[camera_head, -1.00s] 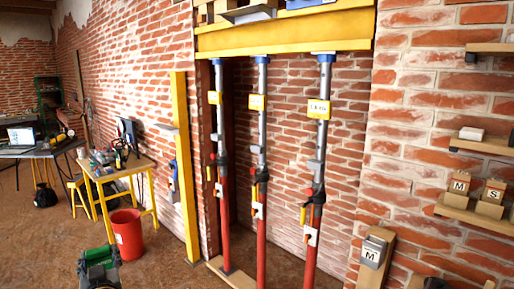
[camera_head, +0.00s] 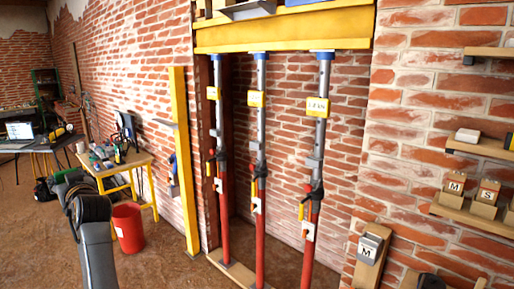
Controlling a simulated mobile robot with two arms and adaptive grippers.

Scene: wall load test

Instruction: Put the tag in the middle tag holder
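Three red and grey props stand in the wall opening. The middle prop (camera_head: 261,150) carries a yellow plate (camera_head: 256,99) high up and a small white plate (camera_head: 257,206) lower down. The left and right props carry similar plates; the right one's yellow plate (camera_head: 318,107) has lettering. I cannot tell which plates are tag holders. No loose tag can be made out for certain. My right gripper is not in view.
Wall shelves (camera_head: 462,213) at the right hold blocks marked M and S. A yellow post (camera_head: 184,165) stands left of the opening. A red bucket (camera_head: 128,228) stands beside a yellow-legged worktable (camera_head: 130,163). The floor before the post is clear.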

